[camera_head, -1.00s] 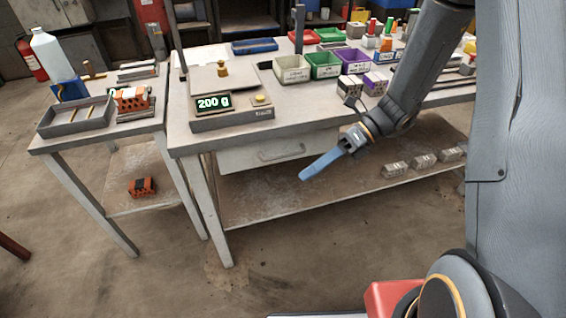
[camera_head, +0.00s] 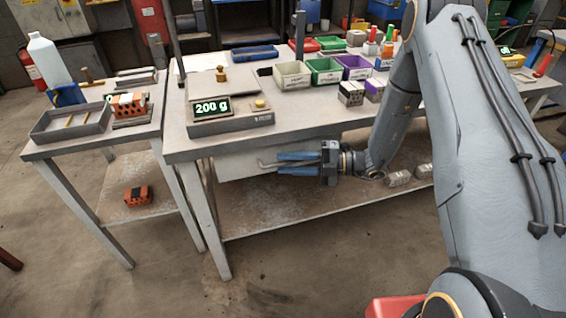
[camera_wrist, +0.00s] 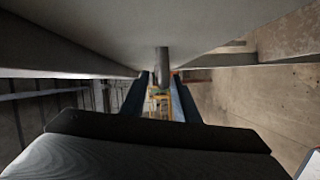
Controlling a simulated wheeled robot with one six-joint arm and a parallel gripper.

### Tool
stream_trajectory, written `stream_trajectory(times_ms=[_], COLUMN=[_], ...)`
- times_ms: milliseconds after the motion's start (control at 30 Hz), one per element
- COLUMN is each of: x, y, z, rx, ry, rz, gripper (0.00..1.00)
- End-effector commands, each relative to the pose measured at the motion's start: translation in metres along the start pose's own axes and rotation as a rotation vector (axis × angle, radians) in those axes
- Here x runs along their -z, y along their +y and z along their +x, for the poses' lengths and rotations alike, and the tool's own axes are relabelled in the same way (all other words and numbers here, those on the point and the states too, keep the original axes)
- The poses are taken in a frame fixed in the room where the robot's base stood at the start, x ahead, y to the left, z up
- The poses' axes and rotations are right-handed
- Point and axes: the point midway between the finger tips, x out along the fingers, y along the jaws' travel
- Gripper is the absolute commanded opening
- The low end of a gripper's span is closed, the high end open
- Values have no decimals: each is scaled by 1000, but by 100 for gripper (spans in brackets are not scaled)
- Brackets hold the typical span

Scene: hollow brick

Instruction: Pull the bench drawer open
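The bench drawer (camera_head: 232,167) has a pale front under the tabletop, near the left end of the bench. Its grey bar handle (camera_head: 264,165) shows at the left end; the rest is hidden behind my fingers. My gripper (camera_head: 280,163) lies level in front of the drawer, pointing left, its two blue fingers apart, one above the other, at the handle's height. In the wrist view, a grey post (camera_wrist: 162,66), likely part of the handle, shows between the two spread fingers (camera_wrist: 161,98). I cannot tell whether either finger touches it. The drawer looks shut.
The bench top (camera_head: 290,114) overhangs the drawer closely. A scale (camera_head: 228,118) stands above it. A lower shelf (camera_head: 265,205) with grey bricks (camera_head: 398,179) lies below. A side table (camera_head: 95,143) stands to the left. The floor in front is clear.

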Motion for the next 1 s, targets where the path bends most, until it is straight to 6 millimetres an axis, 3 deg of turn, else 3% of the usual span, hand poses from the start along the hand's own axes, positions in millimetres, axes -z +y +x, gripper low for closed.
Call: stream_trajectory(times_ms=[200,467,633,1000], x=[0,0,0,2], y=[0,0,0,0], z=[16,18,17,16], rx=[0,0,1,1], ry=[1,1,1,0], rz=[-1,-1,-1,0], gripper=[28,28,1,0])
